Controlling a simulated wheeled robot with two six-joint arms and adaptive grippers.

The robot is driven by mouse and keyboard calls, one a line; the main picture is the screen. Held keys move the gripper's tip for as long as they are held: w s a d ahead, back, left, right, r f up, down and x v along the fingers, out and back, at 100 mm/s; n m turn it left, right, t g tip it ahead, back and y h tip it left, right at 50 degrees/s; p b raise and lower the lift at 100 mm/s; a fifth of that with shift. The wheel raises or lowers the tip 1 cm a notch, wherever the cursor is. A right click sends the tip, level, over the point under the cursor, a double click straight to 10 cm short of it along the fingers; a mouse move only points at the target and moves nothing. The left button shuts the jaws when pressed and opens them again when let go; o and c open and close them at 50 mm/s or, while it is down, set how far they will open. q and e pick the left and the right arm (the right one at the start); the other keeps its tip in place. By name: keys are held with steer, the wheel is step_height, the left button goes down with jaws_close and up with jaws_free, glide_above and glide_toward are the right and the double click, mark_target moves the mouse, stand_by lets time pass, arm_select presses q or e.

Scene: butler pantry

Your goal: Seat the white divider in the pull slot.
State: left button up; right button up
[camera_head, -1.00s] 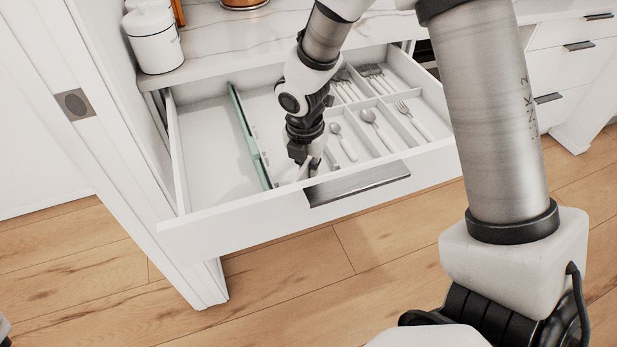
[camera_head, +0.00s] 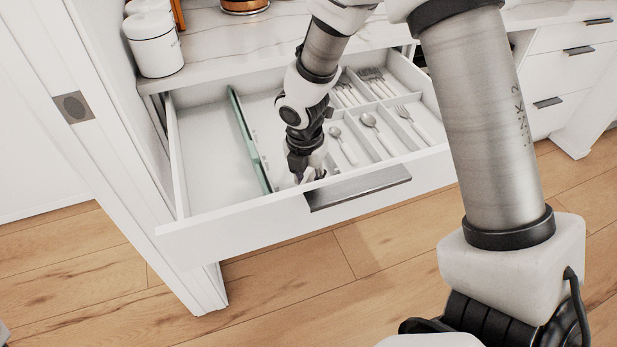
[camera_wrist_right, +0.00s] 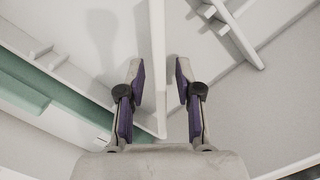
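The white divider (camera_wrist_right: 158,60) is a thin upright panel in the right wrist view, running down the middle of the picture between my finger pads. My right gripper (camera_wrist_right: 159,88) is open, with a visible gap between each purple pad and the panel. In the head view, my right gripper (camera_head: 306,176) is low inside the open drawer (camera_head: 205,150), near its front wall, and my wrist hides most of the divider. A notched white strip (camera_wrist_right: 50,60) lies at the left in the wrist view; I cannot tell which notch is the pull slot. My left gripper is not in view.
A green divider (camera_head: 246,138) stands left of my gripper, with an empty compartment beyond it. A cutlery tray (camera_head: 385,140) with spoons and forks fills the right side. The drawer handle (camera_head: 358,188) is at the front. A white canister (camera_head: 154,45) stands on the counter.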

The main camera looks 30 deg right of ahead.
mark_target(306, 177)
steer(key=r+p, duration=0.1)
steer(key=r, duration=0.2)
steer(key=r+p, duration=0.1)
steer(key=r, duration=0.3)
steer(key=a+r+p, duration=0.1)
steer(key=r, duration=0.2)
steer(key=shift+s+r, duration=0.2)
steer(key=shift+s, duration=0.15)
steer(key=shift+r, duration=0.45)
